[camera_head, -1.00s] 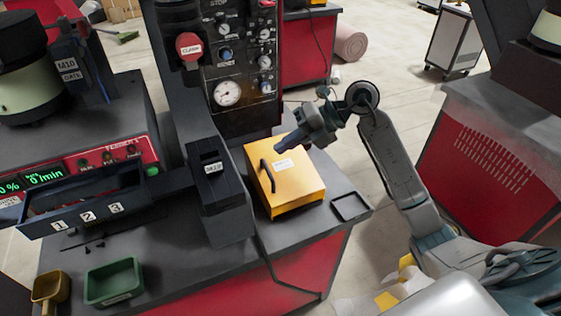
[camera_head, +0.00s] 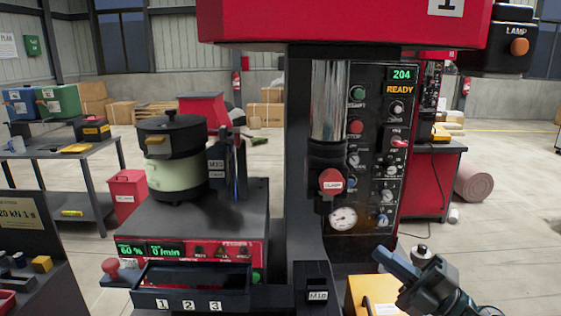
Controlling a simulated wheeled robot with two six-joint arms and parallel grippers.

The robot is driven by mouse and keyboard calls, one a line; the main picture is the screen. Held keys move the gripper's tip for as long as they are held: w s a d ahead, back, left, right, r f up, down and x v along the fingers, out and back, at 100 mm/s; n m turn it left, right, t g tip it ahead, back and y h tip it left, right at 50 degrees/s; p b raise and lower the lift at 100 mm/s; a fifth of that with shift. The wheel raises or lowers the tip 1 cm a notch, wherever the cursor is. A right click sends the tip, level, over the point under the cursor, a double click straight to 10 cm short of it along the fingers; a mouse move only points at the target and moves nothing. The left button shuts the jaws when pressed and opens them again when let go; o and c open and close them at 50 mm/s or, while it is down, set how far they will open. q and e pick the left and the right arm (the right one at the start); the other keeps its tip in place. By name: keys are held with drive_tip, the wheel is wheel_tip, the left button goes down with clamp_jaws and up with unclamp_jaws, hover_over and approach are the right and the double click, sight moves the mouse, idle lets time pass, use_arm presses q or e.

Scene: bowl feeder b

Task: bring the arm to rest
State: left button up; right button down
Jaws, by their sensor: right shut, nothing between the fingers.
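My right gripper (camera_head: 392,264) is at the lower right, in front of the control panel and over the yellow box (camera_head: 362,292). Its fingers are shut and hold nothing. Its arm comes in from the bottom right edge and is mostly out of the picture. The yellow box is partly cut off by the bottom edge. My left gripper is not in view.
The press column with its control panel (camera_head: 372,150) and red clamp knob (camera_head: 331,181) stands in the middle. The bowl feeder (camera_head: 178,165) and numbered tray (camera_head: 190,290) are at left. Open floor (camera_head: 510,200) lies at right, with a rolled mat (camera_head: 474,181).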

drive_tip(key=d+f+m+t+h, duration=0.35)
drive_tip(key=m+t+h, duration=0.25)
drive_tip(key=m+h, duration=0.3)
drive_tip(key=d+f+m+t+h, duration=0.2)
drive_tip(key=d+m+t+h, duration=0.4)
drive_tip(key=m, duration=0.4)
drive_tip(key=s+d+f+m+g+h, duration=0.2)
drive_tip(key=f+m+g+h, duration=0.2)
drive_tip(key=f, duration=0.2)
drive_tip(key=s+d+f+m+g+h, duration=0.1)
drive_tip(key=d+f+m+g+h, duration=0.1)
drive_tip(key=f+m+g+h, duration=0.25)
drive_tip(key=s+a+f+g+y, duration=0.1)
drive_tip(key=s+a+f+g, duration=0.2)
drive_tip(key=s+f+g, duration=0.55)
drive_tip(key=s+a+f+g+y, duration=0.2)
drive_tip(key=s+a+f+g, duration=0.1)
drive_tip(key=s+f, duration=0.9)
drive_tip(key=s+d+f+m+g, duration=0.1)
drive_tip(key=d+f, duration=0.1)
drive_tip(key=f, duration=1.3)
drive_tip(key=s+d+f+g, duration=0.1)
drive_tip(key=f, duration=1.4)
drive_tip(key=s+d+f+g, duration=0.1)
drive_tip(key=s+f, duration=1.7)
drive_tip(key=shift+f, duration=0.15)
